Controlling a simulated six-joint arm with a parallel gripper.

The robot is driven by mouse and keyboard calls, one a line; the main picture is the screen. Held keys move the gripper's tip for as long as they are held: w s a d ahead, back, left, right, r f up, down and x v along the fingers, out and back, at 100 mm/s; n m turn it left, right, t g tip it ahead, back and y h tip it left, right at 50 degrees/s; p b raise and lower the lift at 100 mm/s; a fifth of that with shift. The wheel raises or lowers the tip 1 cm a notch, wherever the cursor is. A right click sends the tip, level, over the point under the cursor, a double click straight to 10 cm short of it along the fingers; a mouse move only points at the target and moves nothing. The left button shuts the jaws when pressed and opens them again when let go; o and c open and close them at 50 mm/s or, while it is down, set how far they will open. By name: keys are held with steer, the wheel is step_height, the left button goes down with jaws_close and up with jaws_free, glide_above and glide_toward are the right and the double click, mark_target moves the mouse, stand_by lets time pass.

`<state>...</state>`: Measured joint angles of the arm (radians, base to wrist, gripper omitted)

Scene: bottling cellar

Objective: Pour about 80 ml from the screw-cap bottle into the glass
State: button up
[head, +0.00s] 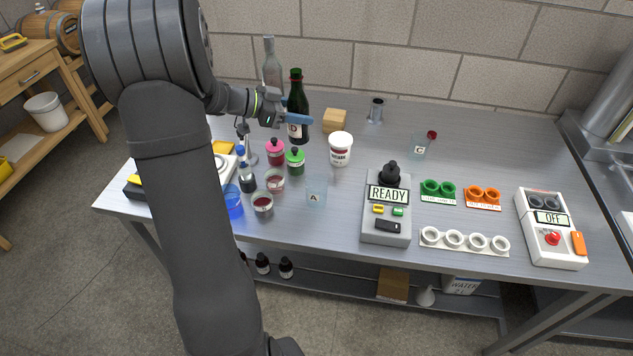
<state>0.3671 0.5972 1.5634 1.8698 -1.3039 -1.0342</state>
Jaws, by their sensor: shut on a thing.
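A dark green bottle (299,97) with a red band at its neck and a pale label marked D stands upright at the back left of the bench. My gripper (297,117) is shut on it, with a blue finger across its front; the other finger is mostly hidden. A clear glass bottle (271,66) stands just behind it to the left. A clear glass marked A (316,197) stands near the front edge, and another marked C (418,148) stands further right. A small red cap (432,135) is by glass C. Liquid levels are too small to tell.
Red-lidded (275,151) and green-lidded jars (295,160), filled cups (263,204) and a white tub (340,150) stand nearby. A wooden block (335,121) is behind. A READY device (386,210) and an OFF box (552,230) are right. Bare bench lies back right.

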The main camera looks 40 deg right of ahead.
mark_target(290, 129)
steer(key=shift+s+a, duration=0.15)
steer(key=shift+a, duration=0.35)
steer(key=shift+f+m, duration=0.1)
steer(key=shift+m, duration=0.2)
steer(key=shift+f+m+t, duration=0.4)
steer(key=shift+f+m, duration=0.1)
steer(key=shift+f, duration=0.05)
step_height(290, 129, down, 4)
steer(key=shift+r+m+t, duration=0.25)
steer(key=shift+m+t, duration=0.85)
steer(key=shift+m, duration=0.1)
steer(key=shift+m+t, duration=0.4)
steer(key=shift+w+d+f+m+t, duration=0.1)
steer(key=shift+w+f+m+t, duration=0.6)
steer(key=shift+m+t, duration=0.35)
steer(key=f, duration=0.1)
steer(key=f+m, duration=0.1)
steer(key=shift+w+f+t, duration=0.3)
steer(key=shift+w+t, duration=0.05)
steer(key=shift+w+r+m+t+h, duration=0.2)
steer(key=shift+m+t+h, duration=0.25)
steer(key=shift+m, duration=0.2)
